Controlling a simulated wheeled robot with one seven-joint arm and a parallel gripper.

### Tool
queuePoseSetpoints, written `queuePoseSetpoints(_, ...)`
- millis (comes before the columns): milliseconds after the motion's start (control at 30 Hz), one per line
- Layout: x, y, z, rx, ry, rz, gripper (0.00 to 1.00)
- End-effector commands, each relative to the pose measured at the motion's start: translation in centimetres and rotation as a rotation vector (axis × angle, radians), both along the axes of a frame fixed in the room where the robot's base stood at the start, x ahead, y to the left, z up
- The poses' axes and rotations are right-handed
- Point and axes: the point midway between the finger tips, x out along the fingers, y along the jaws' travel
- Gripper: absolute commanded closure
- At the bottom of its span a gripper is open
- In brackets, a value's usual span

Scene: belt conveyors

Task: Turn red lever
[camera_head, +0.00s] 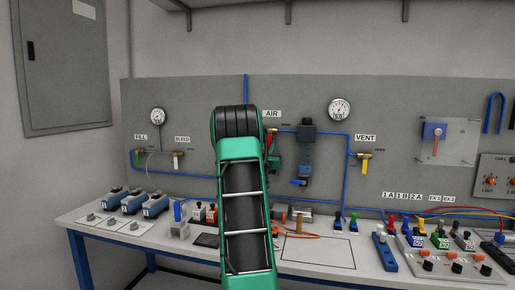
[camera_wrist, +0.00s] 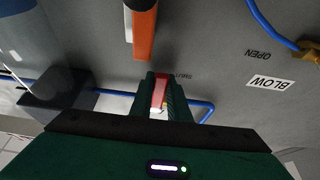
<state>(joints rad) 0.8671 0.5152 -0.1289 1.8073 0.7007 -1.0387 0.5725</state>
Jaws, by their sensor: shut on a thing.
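The red lever (camera_head: 269,141) hangs from the valve beside the AIR label on the grey panel. My arm covers part of this valve in the head view. In the wrist view the red lever (camera_wrist: 160,88) sits between the dark green fingers of my gripper (camera_wrist: 161,98), which are shut on it. In the head view only a bit of my gripper (camera_head: 275,160) shows beside the arm.
In the wrist view an orange handle (camera_wrist: 144,32) hangs close to my fingers, and a BLOW label (camera_wrist: 271,83) appears upside down. A dark regulator (camera_head: 307,133) and blue pipes stand right of my gripper. The bench (camera_head: 318,250) below holds several small parts.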

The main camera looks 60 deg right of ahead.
Motion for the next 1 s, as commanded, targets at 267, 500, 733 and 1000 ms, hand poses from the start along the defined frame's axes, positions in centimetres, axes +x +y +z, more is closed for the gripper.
queuePoseSetpoints(267, -0.31, -0.43, -0.89, 0.019, -0.007, -0.005, 1.0)
queuePoseSetpoints(500, -0.21, -0.42, -0.89, 0.02, -0.008, -0.003, 0.82)
queuePoseSetpoints(733, -0.41, -0.47, -0.47, 0.012, -0.01, -0.005, 0.66)
queuePoseSetpoints(1000, -0.62, 0.12, -0.56, 0.009, -0.011, -0.006, 0.66)
